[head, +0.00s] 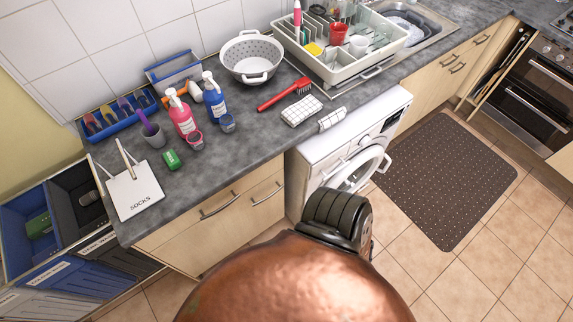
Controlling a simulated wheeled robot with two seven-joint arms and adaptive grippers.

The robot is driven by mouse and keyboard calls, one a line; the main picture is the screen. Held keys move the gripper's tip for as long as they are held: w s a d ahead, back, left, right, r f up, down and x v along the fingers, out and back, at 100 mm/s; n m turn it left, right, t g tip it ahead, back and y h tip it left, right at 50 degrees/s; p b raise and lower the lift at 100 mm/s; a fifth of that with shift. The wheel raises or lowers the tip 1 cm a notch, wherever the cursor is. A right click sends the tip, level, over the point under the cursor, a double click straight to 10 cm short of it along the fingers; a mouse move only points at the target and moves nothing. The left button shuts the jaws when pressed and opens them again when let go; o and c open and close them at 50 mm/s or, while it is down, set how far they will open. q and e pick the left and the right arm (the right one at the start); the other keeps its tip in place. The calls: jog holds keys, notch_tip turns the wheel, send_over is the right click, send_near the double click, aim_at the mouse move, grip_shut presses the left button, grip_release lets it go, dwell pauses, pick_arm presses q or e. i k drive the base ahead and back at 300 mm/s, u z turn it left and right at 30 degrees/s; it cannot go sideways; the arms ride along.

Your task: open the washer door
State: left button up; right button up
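The white washer (322,153) stands under the counter, right of the wooden drawers, in the head view. Its control panel with a small dark display is at the upper right of its front. The round washer door (385,163) has a white rim and shows at a steep angle on the front. I cannot tell whether it is fully shut or ajar. A black ribbed part and a large copper-coloured rounded part, which look like mine, cover the lower part of the washer and door. Neither gripper is visible.
A dark dotted mat (445,180) lies on the tiled floor before the washer; that floor is clear. On the counter are a dish rack (352,65), colander (252,58), red brush (284,94), soap bottles and a socks bag (134,192). An oven (535,90) stands far right.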

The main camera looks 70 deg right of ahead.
aim_at(375, 153)
jog(key=u, duration=0.15)
jog(key=k, duration=0.2)
jog(key=z, duration=0.2)
jog(key=i, duration=0.2)
jog(key=z, duration=2.95)
jog(key=k, duration=1.2)
jog(key=z, duration=0.9)
jog(key=i, duration=1.8)
jog(key=u, duration=0.75)
